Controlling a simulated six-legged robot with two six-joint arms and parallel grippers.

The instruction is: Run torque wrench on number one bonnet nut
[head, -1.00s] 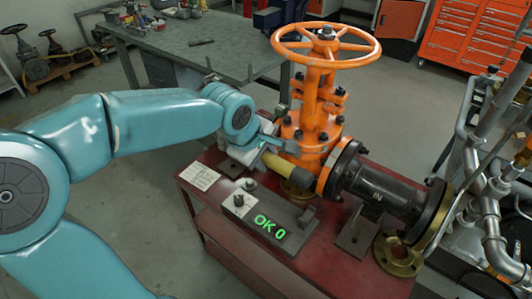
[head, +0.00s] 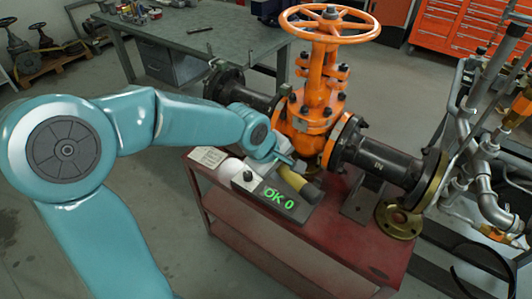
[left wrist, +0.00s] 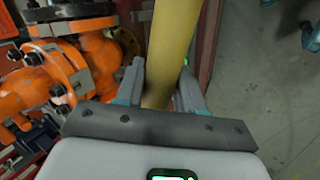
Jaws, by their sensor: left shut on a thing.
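The orange gate valve (head: 312,125) stands on the red cart, its handwheel on top. Its bonnet has several dark nuts; I cannot read which is number one. My left gripper (head: 284,163) is shut around a yellow-handled tool, apparently the torque wrench (head: 298,183), in front of the valve body. The handle slants down to the right over the display box. In the left wrist view the yellow handle (left wrist: 168,50) runs between the two fingers (left wrist: 160,85), with the valve (left wrist: 85,60) to its left. The wrench's head is not clear. My right gripper is not in view.
A display box (head: 270,196) reading green "OK 0" sits on the red cart (head: 340,235), beside a white paper (head: 207,157). Dark flanged pipes extend from the valve. A brass flange (head: 398,220) lies at right, near grey piping (head: 485,165). A workbench (head: 190,40) stands behind.

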